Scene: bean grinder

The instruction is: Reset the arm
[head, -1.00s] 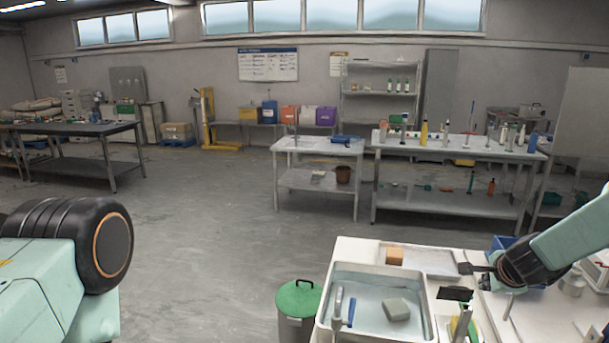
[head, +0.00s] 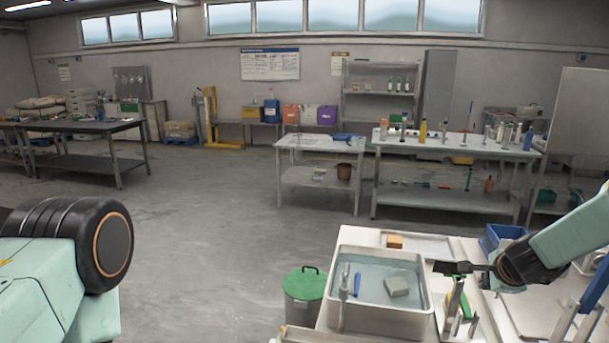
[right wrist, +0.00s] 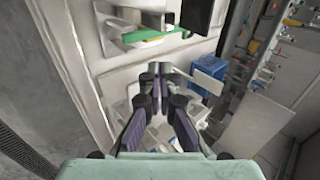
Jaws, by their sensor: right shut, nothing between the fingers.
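My right gripper (head: 452,268) comes in from the right in the head view, above the white counter (head: 365,237). It also shows in the right wrist view (right wrist: 160,75), where its fingers are together with nothing between them. The head view shows my right arm's mint-green link reaching in from the right edge. A mint-green part of mine with a black wheel-like joint fills the lower left, and my left gripper does not show.
A sink basin (head: 430,300) with water, a grey block (head: 397,287) and a blue-handled tool (head: 357,282) lies left of the gripper. A blue bin (head: 497,238) stands behind the arm. A green-lidded bin (head: 305,284) stands on the floor left. Open floor lies beyond.

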